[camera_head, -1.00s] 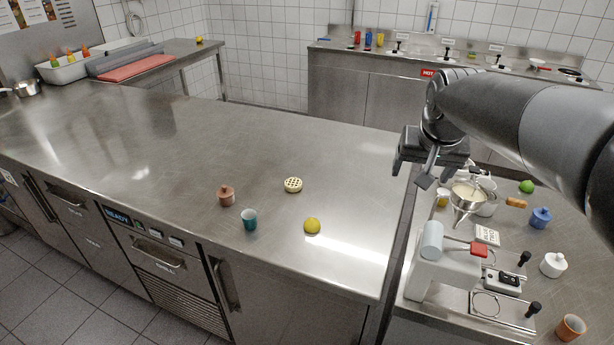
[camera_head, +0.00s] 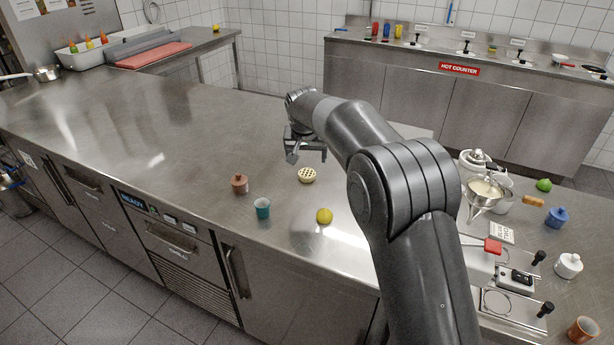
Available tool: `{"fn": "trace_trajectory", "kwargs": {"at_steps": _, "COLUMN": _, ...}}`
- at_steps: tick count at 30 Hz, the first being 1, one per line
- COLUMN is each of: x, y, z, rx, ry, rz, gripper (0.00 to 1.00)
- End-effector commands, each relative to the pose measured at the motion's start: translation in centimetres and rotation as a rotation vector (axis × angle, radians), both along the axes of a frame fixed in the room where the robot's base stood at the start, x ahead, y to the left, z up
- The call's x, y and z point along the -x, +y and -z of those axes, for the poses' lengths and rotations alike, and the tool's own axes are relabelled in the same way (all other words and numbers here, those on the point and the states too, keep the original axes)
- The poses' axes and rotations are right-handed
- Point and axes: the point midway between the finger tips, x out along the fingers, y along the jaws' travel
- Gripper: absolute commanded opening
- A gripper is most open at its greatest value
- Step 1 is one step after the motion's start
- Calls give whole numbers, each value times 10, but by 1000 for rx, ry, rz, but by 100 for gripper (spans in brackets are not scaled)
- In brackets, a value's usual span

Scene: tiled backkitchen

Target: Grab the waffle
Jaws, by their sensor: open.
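The waffle (camera_head: 307,175) is a small round pale-yellow piece with a grid of dark pits. It lies flat on the steel counter (camera_head: 190,130), left of my arm. My gripper (camera_head: 306,158) is open and empty, its fingers pointing down. In the picture it shows just above the waffle, at its far side. The exact height and gap between them cannot be told from this one view.
Near the waffle stand a brown lidded pot (camera_head: 240,184), a teal cup (camera_head: 262,208) and a yellow lemon (camera_head: 325,216). A side station at right holds a steel pan (camera_head: 484,196), a blue pot (camera_head: 557,217) and a white pot (camera_head: 568,265). The counter's left half is largely clear.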

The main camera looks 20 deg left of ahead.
Motion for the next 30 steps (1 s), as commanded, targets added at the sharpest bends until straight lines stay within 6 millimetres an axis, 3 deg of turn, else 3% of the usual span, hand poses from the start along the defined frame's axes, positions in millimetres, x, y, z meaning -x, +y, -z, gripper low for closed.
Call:
{"fn": "trace_trajectory", "kwargs": {"at_steps": 24, "x": -40, "y": 19, "z": 89, "rx": 0, "ry": 1, "rz": 0, "gripper": 77}}
{"fn": "trace_trajectory", "kwargs": {"at_steps": 30, "x": -43, "y": 20, "z": 98, "rx": 0, "ry": 0, "rz": 0, "gripper": 77}}
